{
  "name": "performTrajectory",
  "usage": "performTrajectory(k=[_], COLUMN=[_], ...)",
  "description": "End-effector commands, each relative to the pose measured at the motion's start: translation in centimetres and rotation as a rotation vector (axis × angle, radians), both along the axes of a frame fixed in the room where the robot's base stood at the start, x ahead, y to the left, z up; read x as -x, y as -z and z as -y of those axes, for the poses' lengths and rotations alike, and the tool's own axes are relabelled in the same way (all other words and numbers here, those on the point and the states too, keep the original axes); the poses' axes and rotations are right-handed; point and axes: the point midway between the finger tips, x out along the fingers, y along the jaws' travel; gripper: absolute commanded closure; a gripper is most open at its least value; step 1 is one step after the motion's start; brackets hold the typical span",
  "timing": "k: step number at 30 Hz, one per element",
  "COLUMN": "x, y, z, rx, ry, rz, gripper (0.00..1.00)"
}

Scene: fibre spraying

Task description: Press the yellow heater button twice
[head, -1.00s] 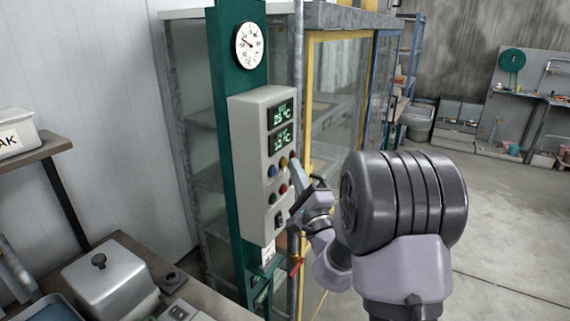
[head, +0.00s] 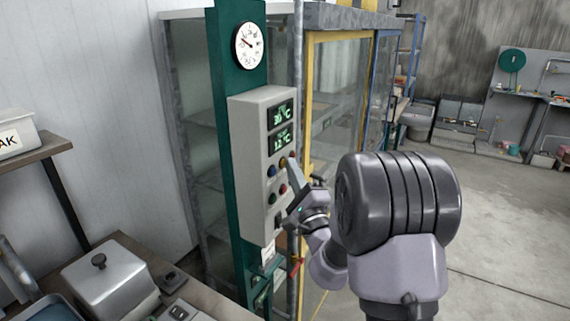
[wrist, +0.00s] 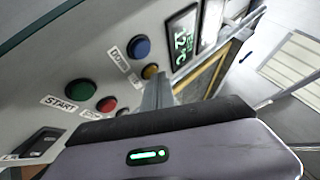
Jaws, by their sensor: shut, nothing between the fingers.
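The grey control box (head: 262,165) stands on a green post in the head view. The yellow button (wrist: 150,71) shows in the wrist view beside the blue button (wrist: 139,47). The red button (wrist: 107,104) and the green button (wrist: 81,89), labelled START, are in the other row. My gripper (wrist: 157,88) is shut and empty, its fingertips right at the yellow button and partly covering it. I cannot tell whether they touch it. In the head view my gripper (head: 292,165) reaches the box's front from the right.
Two green temperature displays, upper (head: 281,114) and lower (head: 281,140), sit above the buttons. A black switch (wrist: 38,146) is below them. A round gauge (head: 249,44) tops the post. A yellow-framed glass cabinet (head: 336,100) stands behind. Open floor lies at right.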

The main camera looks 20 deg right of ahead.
Motion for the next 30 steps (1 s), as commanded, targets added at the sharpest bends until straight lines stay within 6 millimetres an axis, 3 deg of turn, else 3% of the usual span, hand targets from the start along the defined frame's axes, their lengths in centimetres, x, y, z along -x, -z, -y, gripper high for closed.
performTrajectory(k=[23,30], x=[1.4,3.2], y=[0.0,0.2], z=[1.1,2.6], rx=[0.001,0.000], ry=[0.001,0.002], rz=[0.001,0.001], gripper=[1.00,1.00])
